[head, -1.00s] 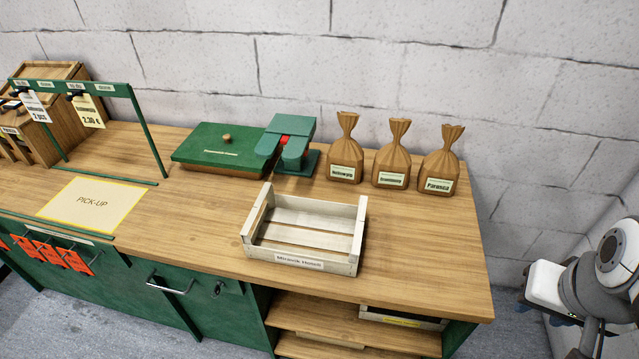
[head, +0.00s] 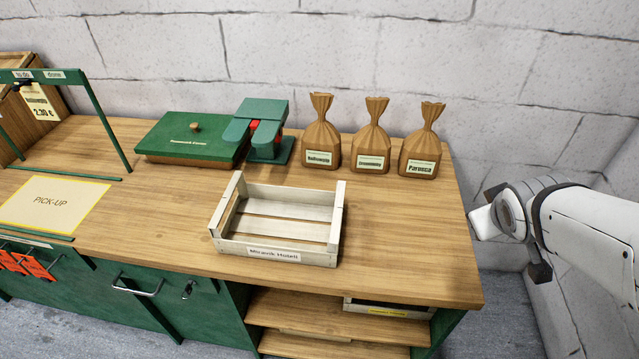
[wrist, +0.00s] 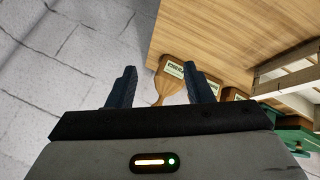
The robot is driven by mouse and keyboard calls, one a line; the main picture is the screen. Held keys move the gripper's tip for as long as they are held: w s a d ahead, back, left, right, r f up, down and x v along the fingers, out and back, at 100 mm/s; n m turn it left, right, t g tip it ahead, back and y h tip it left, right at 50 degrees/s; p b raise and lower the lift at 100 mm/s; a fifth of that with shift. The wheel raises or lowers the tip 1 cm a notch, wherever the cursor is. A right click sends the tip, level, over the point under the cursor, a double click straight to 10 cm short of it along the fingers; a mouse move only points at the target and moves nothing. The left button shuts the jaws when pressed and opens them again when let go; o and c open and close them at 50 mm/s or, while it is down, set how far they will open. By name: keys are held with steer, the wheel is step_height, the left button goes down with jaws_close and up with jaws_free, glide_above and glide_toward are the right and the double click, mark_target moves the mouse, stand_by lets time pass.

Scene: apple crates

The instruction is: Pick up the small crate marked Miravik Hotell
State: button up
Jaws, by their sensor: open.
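The small crate (head: 228,246) marked Miravik Hotell is pale slatted wood, open at the top and empty. It stands upright on the wooden counter, its label (head: 274,254) on the front side. Part of the crate also shows at the right edge of the wrist view (wrist: 285,84). In the wrist view my gripper (wrist: 160,82) is open, with nothing between its two dark fingers. In the head view my arm is at the right, beyond the counter's right end and well apart from the crate; the fingertips are not clear there.
Three brown paper bags (head: 370,138) stand at the back right of the counter (head: 400,235). A green-lidded box (head: 192,138) and a green device (head: 262,128) stand behind the crate. A pick-up mat (head: 55,205) and green frame are left. Another crate (head: 388,309) sits on the shelf below.

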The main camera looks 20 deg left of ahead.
steer(key=w+a+f+n+t+y+b, duration=0.3)
steer(key=w+a+f+n+y+b, duration=0.35)
steer(key=w+a+f+n, duration=0.45)
steer(key=s+a+f+n+g+y+b, duration=0.1)
steer(key=s+a+f+n+y+b, duration=0.1)
steer(key=a+n+y, duration=0.1)
steer(key=s+a+f+n+g+y+b, duration=0.1)
steer(key=s+a+f+n+y+b, duration=0.1)
steer(key=a+n, duration=0.3)
steer(key=s+a+f+n+g+y+b, duration=0.1)
steer(key=s+a+f+n+y+b, duration=0.1)
steer(key=a+n+y, duration=0.1)
steer(key=shift+s+a+f+n+y, duration=0.2)
steer(key=shift+n+y, duration=0.1)
steer(key=shift+y, duration=0.25)
steer(key=shift+s+a+f+n+y, duration=0.1)
steer(key=shift+a+n+y, duration=0.15)
steer(key=shift+y, duration=0.25)
steer(key=shift+a+n+g, duration=0.25)
steer(key=shift+g, duration=0.15)
steer(key=x, duration=0.3)
steer(key=p+x, duration=0.1)
steer(key=x, duration=0.3)
steer(key=shift+w+r+p, duration=0.1)
steer(key=shift+w+p, duration=0.2)
steer(key=shift+w, duration=0.05)
steer(key=shift+c, duration=0.5)
jaws_close()
